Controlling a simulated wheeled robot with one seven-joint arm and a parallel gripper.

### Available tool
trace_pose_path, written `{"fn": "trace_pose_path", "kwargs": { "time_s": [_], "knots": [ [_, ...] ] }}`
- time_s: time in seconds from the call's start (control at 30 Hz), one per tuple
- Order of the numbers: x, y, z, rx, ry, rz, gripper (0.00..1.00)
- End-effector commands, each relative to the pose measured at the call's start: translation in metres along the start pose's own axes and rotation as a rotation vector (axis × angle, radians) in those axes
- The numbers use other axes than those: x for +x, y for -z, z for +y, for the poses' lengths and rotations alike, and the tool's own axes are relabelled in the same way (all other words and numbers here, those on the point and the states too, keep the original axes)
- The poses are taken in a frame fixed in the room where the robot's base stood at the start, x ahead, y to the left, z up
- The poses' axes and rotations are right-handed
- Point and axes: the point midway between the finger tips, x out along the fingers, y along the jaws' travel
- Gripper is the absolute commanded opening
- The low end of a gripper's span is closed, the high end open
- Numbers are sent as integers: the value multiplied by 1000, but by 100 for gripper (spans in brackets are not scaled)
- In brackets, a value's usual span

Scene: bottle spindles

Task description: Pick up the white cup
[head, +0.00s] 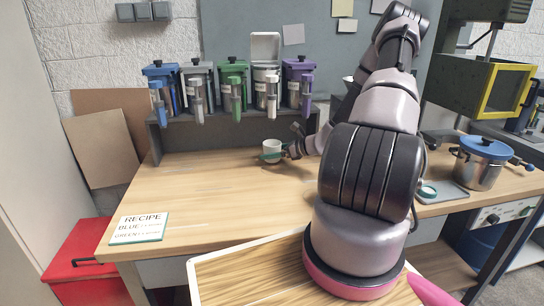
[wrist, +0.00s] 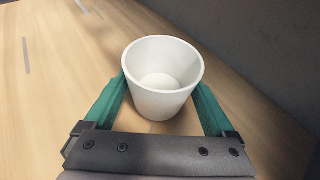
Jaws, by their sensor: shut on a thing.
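The white cup (wrist: 161,98) is upright and empty in the wrist view, between the two green fingers of my gripper (wrist: 160,95). The fingers are shut on its sides. In the head view the white cup (head: 271,148) is at the back of the wooden table, below the dispensers, with my gripper (head: 272,156) reaching it from the right. A green finger covers the lower part of the cup there. I cannot tell whether the cup's base touches the table.
Several coloured dispensers (head: 235,88) stand on a dark shelf behind the cup. A recipe card (head: 139,228) lies at the table's front left. A steel pot with a blue lid (head: 480,165) stands at the right. The left and middle of the table (head: 205,195) are clear.

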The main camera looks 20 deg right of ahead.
Motion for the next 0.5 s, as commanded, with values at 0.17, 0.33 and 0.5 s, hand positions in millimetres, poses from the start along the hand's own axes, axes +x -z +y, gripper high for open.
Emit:
{"fn": "trace_pose_path", "kwargs": {
  "time_s": [0.17,0.33,0.5],
  "knots": [
    [-8,-22,0,-5,-1,-1,33],
    [-42,-6,-1,2,3,1,33],
    [-85,12,-1,1,4,1,33]
  ]
}}
